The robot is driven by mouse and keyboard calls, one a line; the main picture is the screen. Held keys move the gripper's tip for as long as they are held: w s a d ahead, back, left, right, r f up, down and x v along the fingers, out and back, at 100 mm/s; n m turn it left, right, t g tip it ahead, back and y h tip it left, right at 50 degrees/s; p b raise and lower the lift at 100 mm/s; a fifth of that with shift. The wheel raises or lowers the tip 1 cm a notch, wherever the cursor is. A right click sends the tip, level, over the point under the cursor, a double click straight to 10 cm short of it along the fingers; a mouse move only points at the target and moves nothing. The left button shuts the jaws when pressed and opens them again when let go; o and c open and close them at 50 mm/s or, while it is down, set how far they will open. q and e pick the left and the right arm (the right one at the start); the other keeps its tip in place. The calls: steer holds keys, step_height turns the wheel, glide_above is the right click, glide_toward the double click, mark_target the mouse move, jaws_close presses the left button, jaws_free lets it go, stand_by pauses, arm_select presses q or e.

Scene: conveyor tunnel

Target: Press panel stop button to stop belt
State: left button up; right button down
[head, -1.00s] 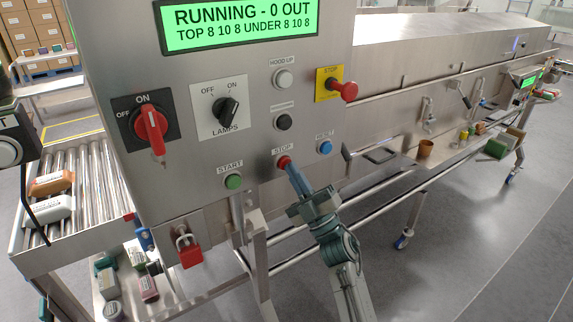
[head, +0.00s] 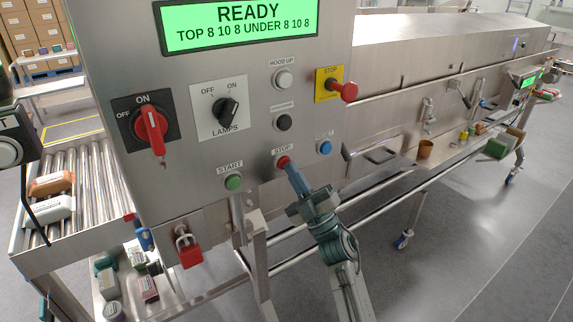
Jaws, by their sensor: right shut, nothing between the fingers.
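The steel control panel (head: 255,110) fills the middle of the head view. Its green display (head: 240,24) reads "READY" with "TOP 8 10 8 UNDER 8 10 8" below. The red stop button (head: 283,161) is low on the panel under a "STOP" label. My right gripper (head: 291,175) is shut and empty, its tip at or just below the stop button; I cannot tell whether they touch. My left gripper is not in view.
Around the stop button are a green start button (head: 233,182), a blue button (head: 325,147), a black button (head: 283,123) and a red emergency stop (head: 343,90). A red rotary switch (head: 151,127) is at left. A roller conveyor (head: 95,200) carries packs at left.

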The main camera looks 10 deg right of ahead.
steer(key=shift+s+d, duration=0.25)
steer(key=shift+s, duration=0.5)
steer(key=shift+s, duration=0.1)
steer(key=shift+s+d+p, duration=0.15)
steer(key=shift+s+d, duration=0.15)
steer(key=shift+s, duration=0.45)
steer(key=shift+s+d+p, duration=0.1)
steer(key=shift+s+d, duration=0.15)
steer(key=shift+s, duration=0.5)
steer(key=shift+s+d+p, duration=0.15)
steer(key=shift+s+d, duration=0.15)
steer(key=shift+s, duration=0.45)
